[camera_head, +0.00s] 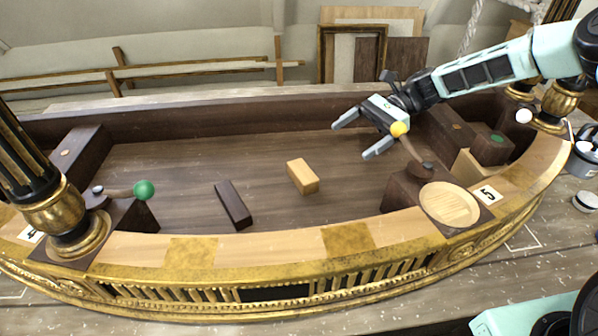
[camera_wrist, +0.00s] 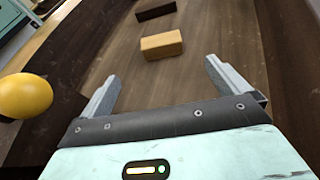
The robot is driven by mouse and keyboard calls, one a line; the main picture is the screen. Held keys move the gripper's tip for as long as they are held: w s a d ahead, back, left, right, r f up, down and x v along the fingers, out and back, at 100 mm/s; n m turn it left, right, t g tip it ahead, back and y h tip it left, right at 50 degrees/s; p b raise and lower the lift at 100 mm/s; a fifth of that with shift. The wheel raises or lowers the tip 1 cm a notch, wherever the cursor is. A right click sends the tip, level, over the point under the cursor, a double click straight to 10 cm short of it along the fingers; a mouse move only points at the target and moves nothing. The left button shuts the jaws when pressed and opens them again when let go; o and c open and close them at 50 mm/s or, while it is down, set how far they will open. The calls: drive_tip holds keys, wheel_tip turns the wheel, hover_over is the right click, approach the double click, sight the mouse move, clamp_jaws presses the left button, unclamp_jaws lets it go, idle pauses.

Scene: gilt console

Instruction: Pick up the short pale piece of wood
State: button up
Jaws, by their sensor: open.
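The short pale piece of wood (camera_head: 303,177) lies on the dark wooden floor of the console, right of centre in the head view. In the wrist view the pale piece (camera_wrist: 162,45) lies ahead of the fingers, beyond their tips and apart from them. My gripper (camera_head: 357,139) is open and empty, above the floor to the right of the pale piece. Its two fingers (camera_wrist: 160,75) show spread apart in the wrist view. A longer dark piece of wood (camera_head: 233,205) lies to the left of the pale one; it also shows in the wrist view (camera_wrist: 156,10).
A yellow ball (camera_head: 399,129) on a stick stands beside my gripper, and shows large at left in the wrist view (camera_wrist: 26,96). A green ball (camera_head: 144,190) is at the left end. The curved gilt rim (camera_head: 290,252) bounds the front.

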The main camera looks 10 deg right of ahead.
sight(310, 169)
drive_tip(key=p+x, duration=0.2)
drive_tip(key=x, duration=0.6)
drive_tip(key=shift+s+a+r, duration=0.1)
drive_tip(key=shift+s+a, duration=0.05)
drive_tip(key=shift+f+p+x, duration=0.15)
drive_tip(key=shift+p+x, duration=0.45)
drive_tip(key=shift+x, duration=1)
drive_tip(key=shift+f+p+x, duration=0.15)
drive_tip(key=shift+p+x, duration=0.45)
drive_tip(key=shift+x, duration=0.95)
drive_tip(key=c, duration=1)
